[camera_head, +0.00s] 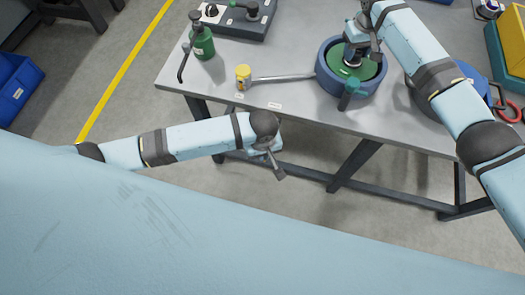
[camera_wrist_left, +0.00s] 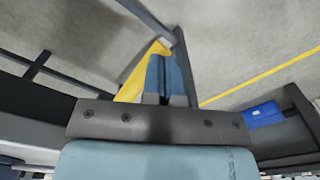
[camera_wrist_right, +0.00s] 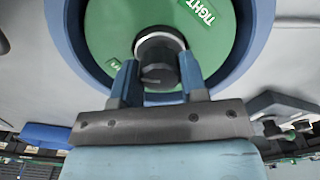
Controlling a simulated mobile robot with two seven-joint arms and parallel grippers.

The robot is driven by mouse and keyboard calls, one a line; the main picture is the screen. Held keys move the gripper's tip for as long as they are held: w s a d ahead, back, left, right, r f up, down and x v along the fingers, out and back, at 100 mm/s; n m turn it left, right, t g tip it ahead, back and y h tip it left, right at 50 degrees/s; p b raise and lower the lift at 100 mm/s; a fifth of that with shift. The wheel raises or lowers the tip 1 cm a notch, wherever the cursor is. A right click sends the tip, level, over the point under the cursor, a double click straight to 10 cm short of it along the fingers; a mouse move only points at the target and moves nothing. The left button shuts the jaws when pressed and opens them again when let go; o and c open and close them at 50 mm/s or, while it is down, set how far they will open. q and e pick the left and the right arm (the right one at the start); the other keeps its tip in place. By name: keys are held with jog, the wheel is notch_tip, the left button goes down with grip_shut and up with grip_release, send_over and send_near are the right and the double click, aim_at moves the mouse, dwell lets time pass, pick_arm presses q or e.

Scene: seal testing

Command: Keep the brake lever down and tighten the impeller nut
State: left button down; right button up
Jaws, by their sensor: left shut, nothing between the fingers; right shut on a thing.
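The dark impeller nut (camera_wrist_right: 158,62) stands in the middle of a green disc (camera_wrist_right: 110,35) marked "TIGHT", inside a round blue housing (camera_head: 327,78). My right gripper (camera_wrist_right: 158,85) is shut on the nut, one finger on each side. In the head view my right gripper (camera_head: 366,40) reaches down over the disc and partly hides it. A long grey bar (camera_head: 285,78) runs left from the housing to a yellow piece (camera_head: 243,77); it may be the brake lever. My left gripper (camera_head: 275,165) is shut and empty, in front of the table edge, apart from the bar.
A green bottle (camera_head: 202,42) and a dark panel (camera_head: 236,20) are at the table's back left. A short green-topped post (camera_head: 350,91) stands at the housing's front. Red-handled tools (camera_head: 507,108) and a yellow-green bin (camera_head: 508,45) are at right. The front-left tabletop (camera_head: 215,82) is mostly clear.

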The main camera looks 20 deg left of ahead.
jog(key=m, duration=0.7)
jog(key=shift+m, duration=0.4)
jog(key=o, duration=1.1)
jog(key=shift+o, duration=0.2)
